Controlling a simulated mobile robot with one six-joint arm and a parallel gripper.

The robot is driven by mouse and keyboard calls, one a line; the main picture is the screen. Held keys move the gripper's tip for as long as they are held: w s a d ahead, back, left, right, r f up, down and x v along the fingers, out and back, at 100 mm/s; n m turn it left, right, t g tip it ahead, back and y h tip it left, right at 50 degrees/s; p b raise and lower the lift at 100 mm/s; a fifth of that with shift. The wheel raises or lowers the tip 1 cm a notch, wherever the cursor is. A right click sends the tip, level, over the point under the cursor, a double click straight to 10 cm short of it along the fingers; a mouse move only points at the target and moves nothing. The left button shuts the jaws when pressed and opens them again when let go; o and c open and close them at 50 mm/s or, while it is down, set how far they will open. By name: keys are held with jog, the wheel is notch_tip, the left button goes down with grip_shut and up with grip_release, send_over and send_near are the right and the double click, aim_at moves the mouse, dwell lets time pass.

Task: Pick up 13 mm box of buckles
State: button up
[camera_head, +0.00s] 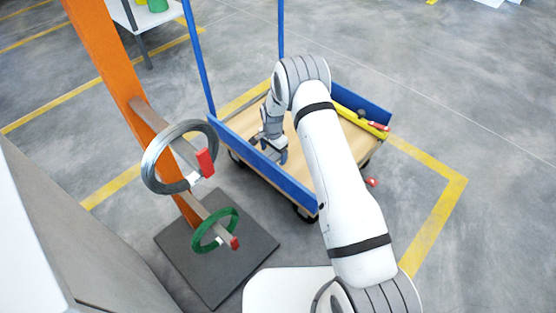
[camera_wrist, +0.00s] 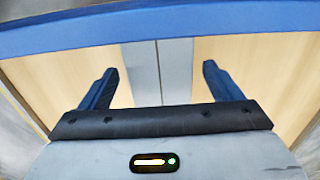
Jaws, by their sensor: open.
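I cannot make out a box of buckles for certain in either view. My gripper (camera_head: 273,147) is over the left part of the cart's wooden deck, close to the blue front rail. In the wrist view, my gripper (camera_wrist: 160,70) is open, with its two dark fingers spread apart. A flat grey two-tone piece (camera_wrist: 160,55) with a lengthwise seam shows between the fingers, against the light wood. I cannot tell whether it is a box or part of the cart. Nothing is seen held. My arm hides part of the deck in the head view.
The cart has a blue rail (camera_head: 268,170) and blue uprights. A yellow tool (camera_head: 349,114) with a red end lies along its right side. An orange rack (camera_head: 105,50) at left carries a steel coil (camera_head: 150,164) and a green coil (camera_head: 203,235). Free floor lies to the right.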

aim_at(273, 153)
notch_tip(273, 153, down, 4)
jog(key=shift+r+b, duration=0.25)
jog(key=shift+b, duration=0.25)
jog(key=shift+r, duration=0.1)
jog(key=c, duration=1.4)
